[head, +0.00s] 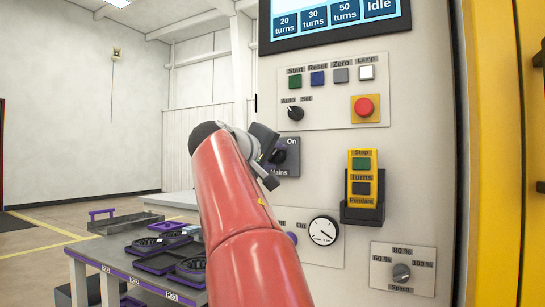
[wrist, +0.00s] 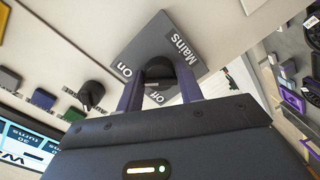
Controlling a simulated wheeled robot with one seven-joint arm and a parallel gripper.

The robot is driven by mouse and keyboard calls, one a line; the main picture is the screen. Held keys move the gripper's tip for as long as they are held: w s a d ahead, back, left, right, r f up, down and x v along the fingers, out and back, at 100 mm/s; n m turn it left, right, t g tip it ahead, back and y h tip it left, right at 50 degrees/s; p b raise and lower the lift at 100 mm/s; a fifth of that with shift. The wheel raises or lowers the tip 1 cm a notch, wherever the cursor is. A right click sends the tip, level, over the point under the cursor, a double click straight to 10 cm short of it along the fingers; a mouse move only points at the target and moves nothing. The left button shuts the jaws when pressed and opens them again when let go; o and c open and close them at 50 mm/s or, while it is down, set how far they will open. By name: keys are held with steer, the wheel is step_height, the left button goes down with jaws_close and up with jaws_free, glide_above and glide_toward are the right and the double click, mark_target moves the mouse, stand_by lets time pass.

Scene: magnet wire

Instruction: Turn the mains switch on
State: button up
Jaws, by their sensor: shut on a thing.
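The mains switch is a black knob (wrist: 159,66) on a dark grey plate (wrist: 150,38) labelled Mains, On and Off. In the head view the plate (head: 292,145) is on the light panel front, with its left part hidden behind my gripper. My gripper (wrist: 160,88) has its two purple fingers on either side of the knob and is shut on it. The head view also shows my gripper (head: 270,160) at the plate. The fingers and grip hide part of the knob, so I cannot tell clearly which label it points to.
A red stop button (head: 365,107) and small coloured buttons are above the switch. A yellow pendant (head: 363,180) hangs to its right. A bench (head: 135,265) with dark trays stands at lower left.

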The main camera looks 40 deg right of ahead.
steer(key=o, duration=1)
steer(key=shift+c, duration=0.2)
steer(key=v, duration=0.7)
steer(key=shift+s+a+b, duration=0.2)
steer(key=shift+a+b, duration=0.15)
steer(key=shift+r, duration=0.1)
